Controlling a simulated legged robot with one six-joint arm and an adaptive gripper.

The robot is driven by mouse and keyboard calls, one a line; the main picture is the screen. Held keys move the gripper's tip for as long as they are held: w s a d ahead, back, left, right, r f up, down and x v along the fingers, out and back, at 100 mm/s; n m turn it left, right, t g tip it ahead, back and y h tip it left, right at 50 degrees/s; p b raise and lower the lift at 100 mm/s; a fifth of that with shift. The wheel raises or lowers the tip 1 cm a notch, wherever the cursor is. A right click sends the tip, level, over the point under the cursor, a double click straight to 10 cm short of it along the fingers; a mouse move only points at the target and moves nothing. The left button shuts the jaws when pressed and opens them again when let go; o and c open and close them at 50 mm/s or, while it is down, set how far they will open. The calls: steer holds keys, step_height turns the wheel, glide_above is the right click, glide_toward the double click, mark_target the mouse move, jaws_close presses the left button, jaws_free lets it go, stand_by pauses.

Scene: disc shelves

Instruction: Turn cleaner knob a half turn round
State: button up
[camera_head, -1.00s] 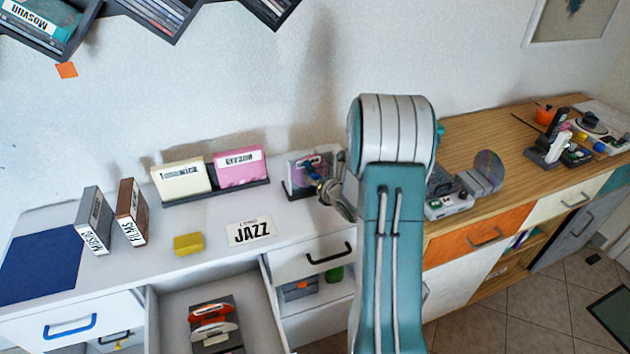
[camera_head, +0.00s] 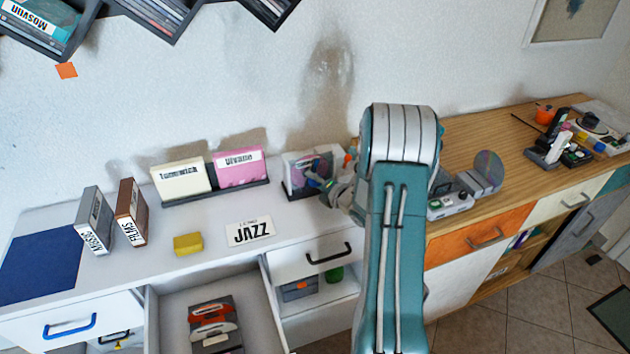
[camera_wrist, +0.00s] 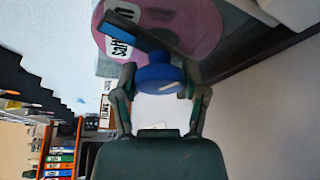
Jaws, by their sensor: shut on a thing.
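The cleaner (camera_head: 296,184) is a grey stand with a pinkish disc on it, near the right end of the white counter. Its round blue knob (camera_wrist: 158,74) shows in the wrist view, with a dark bar with a blue part beside it. My gripper (camera_wrist: 158,88) is shut on the knob, one finger on each side. In the wrist view the labelled pink disc (camera_wrist: 196,22) lies just behind the knob. In the head view my gripper (camera_head: 332,188) reaches the cleaner from the right, and my arm hides part of that area.
A rack with cream (camera_head: 183,179) and pink (camera_head: 238,167) cases stands left of the cleaner. A JAZZ card (camera_head: 250,232) and a yellow block (camera_head: 187,243) lie in front. An open drawer (camera_head: 262,300) sticks out below. The wall is close behind.

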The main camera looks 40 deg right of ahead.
steer(key=m, duration=0.1)
steer(key=m+t, duration=0.1)
steer(key=m, duration=0.2)
steer(key=shift+s+f+y, duration=0.1)
steer(key=shift+f+y, duration=0.2)
steer(key=shift+y, duration=0.1)
steer(key=m+t, duration=0.2)
steer(key=m, duration=0.2)
steer(key=shift+m, duration=0.3)
steer(key=o, duration=1.2)
steer(key=shift+c, duration=0.2)
steer(key=shift+d+r, duration=0.1)
steer(key=shift+r, duration=0.1)
